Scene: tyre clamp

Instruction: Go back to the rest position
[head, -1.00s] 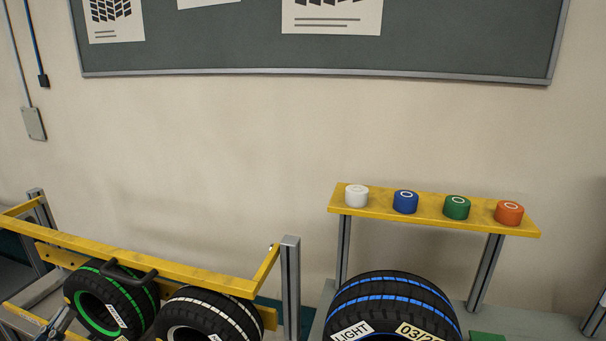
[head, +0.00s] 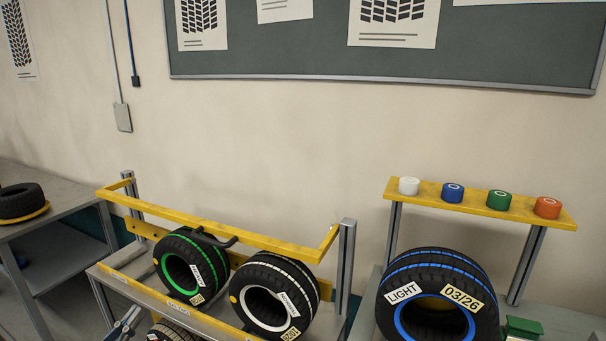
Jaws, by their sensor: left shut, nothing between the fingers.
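My left gripper (head: 130,318) shows small at the bottom edge of the head view, left of centre, shut and empty. The rest of my left arm is out of frame. My right gripper is not in view. In the rack stand a green-striped tyre (head: 213,250) and a white-striped tyre (head: 300,284). A blue-striped tyre (head: 437,262) labelled LIGHT and 03/26 stands upright on the right.
The rack's yellow rail (head: 215,228) runs above the tyres. A yellow shelf (head: 430,198) carries white, blue, green and orange caps. A grey side table (head: 62,205) at left holds a dark tyre (head: 20,201) on a yellow disc. The wall behind is bare below the board (head: 290,55).

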